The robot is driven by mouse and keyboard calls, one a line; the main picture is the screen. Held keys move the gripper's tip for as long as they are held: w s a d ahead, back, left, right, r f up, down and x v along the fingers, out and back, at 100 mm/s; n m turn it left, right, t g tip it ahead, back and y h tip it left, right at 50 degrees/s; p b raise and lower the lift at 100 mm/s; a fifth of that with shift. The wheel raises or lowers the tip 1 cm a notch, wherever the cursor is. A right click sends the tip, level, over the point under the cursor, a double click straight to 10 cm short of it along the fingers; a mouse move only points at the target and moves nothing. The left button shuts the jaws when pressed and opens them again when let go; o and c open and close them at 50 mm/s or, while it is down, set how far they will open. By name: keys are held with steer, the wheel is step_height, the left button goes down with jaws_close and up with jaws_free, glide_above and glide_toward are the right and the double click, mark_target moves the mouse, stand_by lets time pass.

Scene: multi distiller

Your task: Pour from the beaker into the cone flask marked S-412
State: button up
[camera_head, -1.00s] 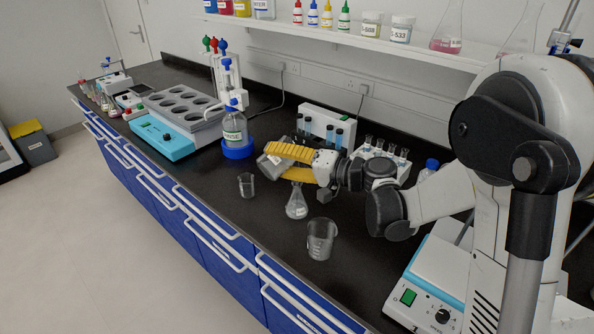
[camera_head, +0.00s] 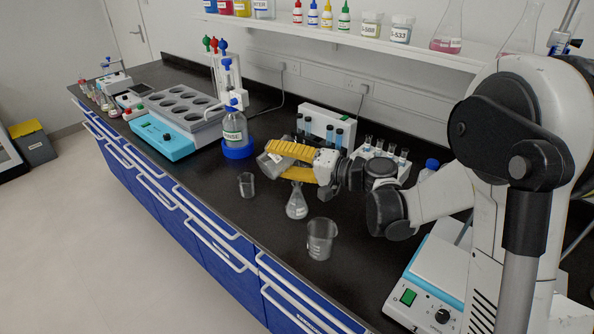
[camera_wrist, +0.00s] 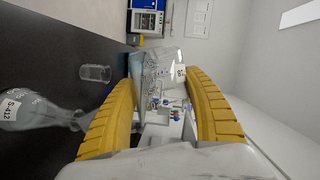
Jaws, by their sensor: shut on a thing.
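My gripper (camera_head: 284,163) is shut on a clear glass beaker (camera_head: 268,166), held above the bench and tilted. In the wrist view the beaker (camera_wrist: 158,68) sits between my yellow fingers (camera_wrist: 160,118), with a white label on its side. Whether liquid is in it or flowing out I cannot tell. The cone flask (camera_head: 296,204) stands upright on the bench just below my gripper; its mouth is partly hidden by the lower finger. In the wrist view the flask (camera_wrist: 32,112) shows its S-412 mark, lying sideways because that view is rolled.
A small beaker (camera_head: 247,185) stands left of the flask and a larger one (camera_head: 321,239) to its front right. A blue-based bottle (camera_head: 234,132) is behind left. Tube racks (camera_head: 384,156) stand behind my gripper. A hotplate (camera_head: 428,300) is at front right.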

steer(key=shift+w+d+r+m, duration=0.15)
steer(key=shift+r+m, duration=0.2)
steer(key=shift+m, duration=0.25)
stand_by(1.5)
steer(key=shift+w+d+f+m+y+b, duration=0.2)
steer(key=shift+f+m+y+b, duration=0.25)
steer(key=shift+m+b, duration=0.4)
stand_by(1.1)
